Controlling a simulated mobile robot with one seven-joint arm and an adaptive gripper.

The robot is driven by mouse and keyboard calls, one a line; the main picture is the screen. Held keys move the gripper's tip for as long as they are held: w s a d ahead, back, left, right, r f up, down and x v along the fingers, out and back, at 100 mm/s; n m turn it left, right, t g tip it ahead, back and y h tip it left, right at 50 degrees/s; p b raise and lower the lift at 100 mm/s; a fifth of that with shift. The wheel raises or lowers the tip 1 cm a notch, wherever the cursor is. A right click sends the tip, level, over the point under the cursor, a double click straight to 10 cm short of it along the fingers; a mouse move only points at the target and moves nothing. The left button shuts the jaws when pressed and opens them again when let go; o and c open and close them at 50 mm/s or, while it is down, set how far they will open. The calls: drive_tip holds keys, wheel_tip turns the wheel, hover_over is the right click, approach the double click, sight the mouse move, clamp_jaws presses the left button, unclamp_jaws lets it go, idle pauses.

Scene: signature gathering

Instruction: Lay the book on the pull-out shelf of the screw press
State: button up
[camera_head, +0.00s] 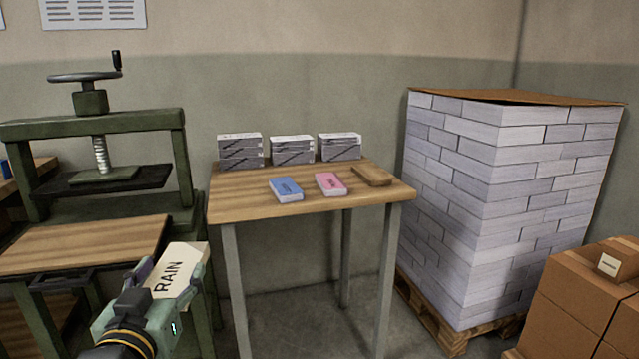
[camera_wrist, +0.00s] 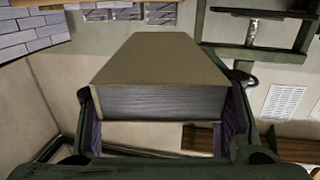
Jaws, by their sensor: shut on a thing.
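A cream book (camera_head: 180,268) with RAIN on its cover is held in my gripper (camera_head: 150,280), right of the press and near the shelf's right front corner. In the wrist view the book (camera_wrist: 160,62) sits between the two fingers (camera_wrist: 162,115), its page edges facing the camera. The green screw press (camera_head: 95,125) stands at the left with its dark platen raised. Its wooden pull-out shelf (camera_head: 85,243) extends forward below the platen and is bare. The book is beside the shelf; I cannot tell their exact height difference.
A wooden table (camera_head: 235,205) right of the press holds a blue book (camera_head: 286,189), a pink book (camera_head: 330,184), a small wooden piece (camera_head: 372,176) and grey stacks (camera_head: 292,150). A tall pallet stack (camera_head: 490,200) and cardboard boxes (camera_head: 585,300) stand at the right.

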drive_tip(key=w+d+f, duration=0.3)
drive_tip(key=w+f, duration=0.6)
drive_tip(key=f, duration=0.1)
drive_tip(key=w+d+f, duration=0.2)
drive_tip(key=w+f, duration=0.7)
drive_tip(key=f, duration=0.1)
drive_tip(key=d+f, duration=0.8)
drive_tip(key=f, duration=0.3)
drive_tip(key=d+f+m+h, duration=0.1)
drive_tip(key=d+f, duration=0.8)
drive_tip(key=f, duration=0.1)
drive_tip(key=shift+d+f+h, duration=0.25)
drive_tip(key=shift+f+h, duration=0.05)
drive_tip(key=shift+f, duration=0.05)
drive_tip(key=shift+w+d, duration=0.15)
drive_tip(key=shift+a, duration=0.2)
drive_tip(key=shift+d+r, duration=0.1)
drive_tip(key=shift+d, duration=0.05)
